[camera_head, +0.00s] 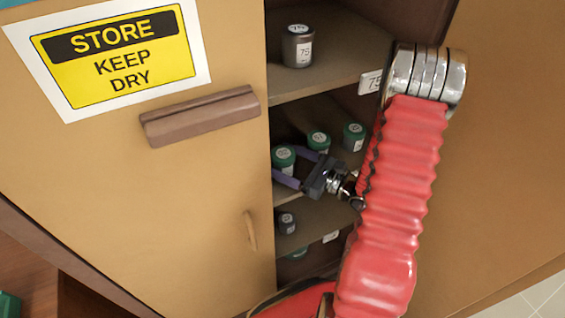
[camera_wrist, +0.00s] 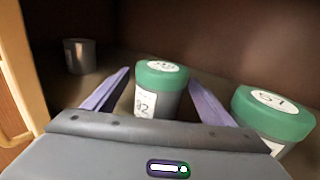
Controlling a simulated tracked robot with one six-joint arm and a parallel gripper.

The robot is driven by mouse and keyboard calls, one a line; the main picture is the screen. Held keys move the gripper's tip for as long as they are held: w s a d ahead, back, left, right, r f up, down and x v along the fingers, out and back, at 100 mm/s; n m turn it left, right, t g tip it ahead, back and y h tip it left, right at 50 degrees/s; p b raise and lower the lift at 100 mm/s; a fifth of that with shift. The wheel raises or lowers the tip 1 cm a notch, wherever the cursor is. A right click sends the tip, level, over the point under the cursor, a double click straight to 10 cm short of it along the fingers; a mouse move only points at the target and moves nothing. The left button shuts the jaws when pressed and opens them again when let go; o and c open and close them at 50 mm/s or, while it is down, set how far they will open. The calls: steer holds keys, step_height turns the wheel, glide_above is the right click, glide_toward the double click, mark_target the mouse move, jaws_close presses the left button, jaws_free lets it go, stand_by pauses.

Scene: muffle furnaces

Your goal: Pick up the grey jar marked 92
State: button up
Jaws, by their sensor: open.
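The grey jar marked 92 (camera_wrist: 170,104) has a green lid and a white label, and stands upright on a shelf. In the wrist view it is between the two purple fingers of my gripper (camera_wrist: 159,78), with a gap on both sides. In the head view, my gripper (camera_head: 285,166) reaches left into the cabinet's middle shelf. Its open fingers are at a green-lidded jar (camera_head: 284,159), which appears to be the same one. The jar's lower part is hidden by the gripper body in the wrist view.
Another green-lidded jar (camera_wrist: 272,112) stands close at the right in the wrist view. A dark grey jar (camera_wrist: 79,56) is at the back left. A jar marked 75 (camera_head: 298,46) is on the shelf above. The cabinet door (camera_head: 150,210) and the shelf edges border the opening.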

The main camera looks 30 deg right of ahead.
mark_target(283, 153)
steer(key=shift+c, duration=0.7)
steer(key=c, duration=1.2)
steer(key=shift+r, duration=0.1)
steer(key=shift+r, duration=4.9)
